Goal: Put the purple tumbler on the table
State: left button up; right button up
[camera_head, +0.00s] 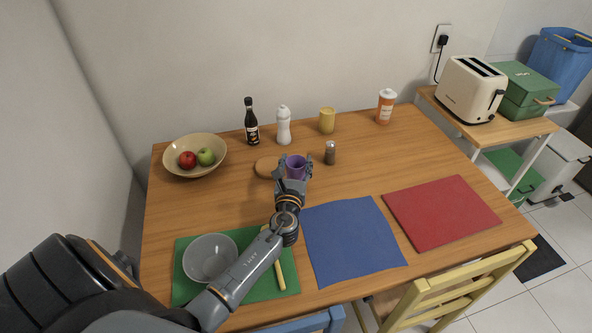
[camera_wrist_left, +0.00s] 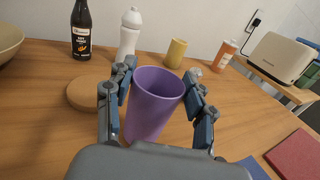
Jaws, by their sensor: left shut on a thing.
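The purple tumbler (camera_head: 295,168) is at the middle of the wooden table (camera_head: 370,172), upright between the fingers of my left gripper (camera_head: 294,166). In the left wrist view the purple tumbler (camera_wrist_left: 154,100) stands between the two fingers of my left gripper (camera_wrist_left: 160,95), which is shut on it. Its base is partly hidden by the gripper body, so I cannot tell whether it touches the table (camera_wrist_left: 60,115). My right gripper is not in view.
A round cork mat (camera_head: 266,167) lies just left of the tumbler, and a pepper shaker (camera_head: 330,153) stands to its right. Bottles, a yellow cup (camera_head: 327,120) and a fruit bowl (camera_head: 180,146) stand behind. A blue mat (camera_head: 350,240) and red mat (camera_head: 440,212) lie nearer.

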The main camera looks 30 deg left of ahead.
pick_arm(q)
jog(key=shift+f, duration=0.75)
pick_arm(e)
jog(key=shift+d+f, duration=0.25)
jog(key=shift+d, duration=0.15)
pick_arm(q)
jog(key=o, duration=0.7)
jog(key=shift+f, duration=0.1)
jog(key=shift+c, duration=0.2)
jog(key=o, duration=0.5)
jog(key=shift+c, duration=0.2)
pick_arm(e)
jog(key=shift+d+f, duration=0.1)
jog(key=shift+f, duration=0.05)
